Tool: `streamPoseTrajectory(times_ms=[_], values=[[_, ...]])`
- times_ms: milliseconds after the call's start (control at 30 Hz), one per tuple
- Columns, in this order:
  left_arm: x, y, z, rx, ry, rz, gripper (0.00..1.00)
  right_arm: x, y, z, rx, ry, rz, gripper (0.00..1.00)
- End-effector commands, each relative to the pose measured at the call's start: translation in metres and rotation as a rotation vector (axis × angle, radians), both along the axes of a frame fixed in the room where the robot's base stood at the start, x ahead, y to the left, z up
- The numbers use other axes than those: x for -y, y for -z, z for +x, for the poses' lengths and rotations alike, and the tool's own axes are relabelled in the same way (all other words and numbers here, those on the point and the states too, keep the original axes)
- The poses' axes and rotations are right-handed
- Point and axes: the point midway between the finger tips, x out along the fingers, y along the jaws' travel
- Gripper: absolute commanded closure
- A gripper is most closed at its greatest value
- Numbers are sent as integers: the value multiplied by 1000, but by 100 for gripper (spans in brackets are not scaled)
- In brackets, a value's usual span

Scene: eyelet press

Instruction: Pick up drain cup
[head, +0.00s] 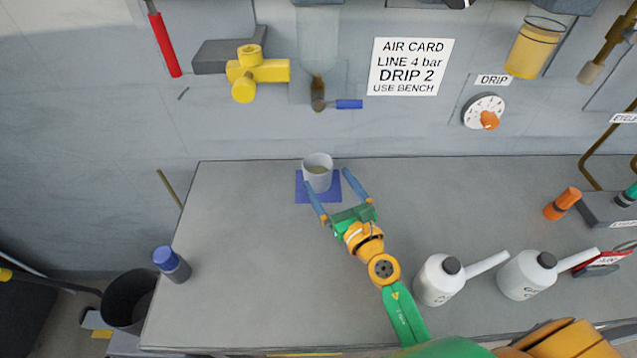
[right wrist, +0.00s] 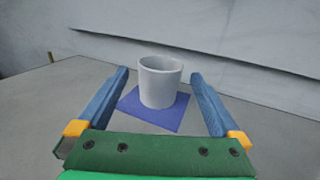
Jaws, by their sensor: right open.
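The drain cup (head: 317,178) is a small white-grey cup standing upright on a blue square mat (head: 331,197) near the back of the bench. It also shows in the right wrist view (right wrist: 159,84), in the middle, between and beyond my blue fingers. The fingers appear apart from the cup in the wrist view (right wrist: 160,85). My left gripper is not in view.
Two white bottles with long spouts (head: 438,282) stand at the right front of the bench. A blue-capped container (head: 170,263) stands at the left edge. A blue-handled drain valve (head: 347,104) hangs on the wall above the cup.

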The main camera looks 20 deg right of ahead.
Motion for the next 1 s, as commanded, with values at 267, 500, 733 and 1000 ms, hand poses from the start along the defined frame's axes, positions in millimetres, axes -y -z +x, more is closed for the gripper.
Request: streamPoseTrajectory(times_ms=[267, 500, 733, 1000], values=[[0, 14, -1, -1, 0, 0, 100, -5, 11, 48, 3, 0, 1, 0], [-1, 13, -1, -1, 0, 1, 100, -7, 7, 68, 0, 0, 1, 0], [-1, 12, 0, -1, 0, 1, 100, -7, 7, 67, 0, 0, 1, 32], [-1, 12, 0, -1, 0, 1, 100, -7, 7, 67, 1, 0, 1, 57]])
